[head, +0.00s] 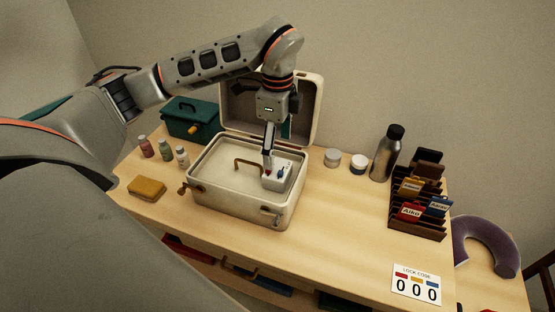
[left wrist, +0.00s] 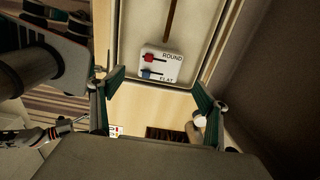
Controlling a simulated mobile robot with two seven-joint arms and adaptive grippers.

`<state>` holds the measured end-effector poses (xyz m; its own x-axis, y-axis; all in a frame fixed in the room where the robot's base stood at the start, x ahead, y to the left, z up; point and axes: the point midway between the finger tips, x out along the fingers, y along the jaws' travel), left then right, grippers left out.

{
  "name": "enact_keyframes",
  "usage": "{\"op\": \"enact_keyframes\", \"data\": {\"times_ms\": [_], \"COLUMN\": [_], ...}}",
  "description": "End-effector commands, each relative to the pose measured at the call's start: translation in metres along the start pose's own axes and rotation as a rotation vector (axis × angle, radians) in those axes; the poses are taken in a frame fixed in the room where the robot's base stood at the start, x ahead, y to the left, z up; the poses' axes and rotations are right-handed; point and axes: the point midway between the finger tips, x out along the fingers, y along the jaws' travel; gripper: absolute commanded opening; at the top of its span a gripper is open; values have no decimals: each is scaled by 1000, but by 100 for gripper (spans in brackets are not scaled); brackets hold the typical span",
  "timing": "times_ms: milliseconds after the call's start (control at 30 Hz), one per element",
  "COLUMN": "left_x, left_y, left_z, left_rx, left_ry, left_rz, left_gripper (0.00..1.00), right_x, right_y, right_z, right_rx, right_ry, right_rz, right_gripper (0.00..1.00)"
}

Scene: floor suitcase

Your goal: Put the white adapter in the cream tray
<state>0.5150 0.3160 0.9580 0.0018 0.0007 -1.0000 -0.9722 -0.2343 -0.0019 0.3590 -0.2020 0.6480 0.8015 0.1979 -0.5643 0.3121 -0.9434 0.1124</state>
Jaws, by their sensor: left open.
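The white adapter (head: 279,177), with a red and a blue slider, lies in the right part of the cream tray (head: 222,167) inside the open suitcase (head: 238,208). In the left wrist view the adapter (left wrist: 159,65) shows the words ROUND and FLAT, close to the edge of the tray (left wrist: 188,40). My left gripper (head: 268,162) points down over the tray beside the adapter, hiding a little of it. Its two fingers (left wrist: 158,88) are spread apart with nothing between them. I cannot tell whether a fingertip touches the adapter. My right gripper is not in view.
The raised suitcase lid (head: 307,105) stands behind the arm. A green box (head: 190,120), small bottles (head: 164,149) and a mustard pouch (head: 147,188) are left. Jars (head: 358,163), a steel bottle (head: 386,155) and a card rack (head: 418,205) are right. The desk's front right is mostly clear.

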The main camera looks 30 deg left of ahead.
Motion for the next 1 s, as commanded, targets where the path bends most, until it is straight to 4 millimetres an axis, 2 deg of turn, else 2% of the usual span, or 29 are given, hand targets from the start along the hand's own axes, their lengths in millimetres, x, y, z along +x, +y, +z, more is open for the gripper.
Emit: {"op": "enact_keyframes", "data": {"times_ms": [100, 300, 1000], "left_x": [-19, -32, -33], "left_y": [0, 0, 0], "left_z": [0, 0, 0], "left_rx": [0, -1, 0], "left_ry": [0, -1, 0], "left_rz": [-2, 1, 2], "left_gripper": [75, 75, 75], "right_x": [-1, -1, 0], "right_y": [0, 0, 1], "right_z": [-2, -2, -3], "right_rx": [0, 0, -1], "right_ry": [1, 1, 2], "right_rz": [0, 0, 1], "right_gripper": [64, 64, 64]}}
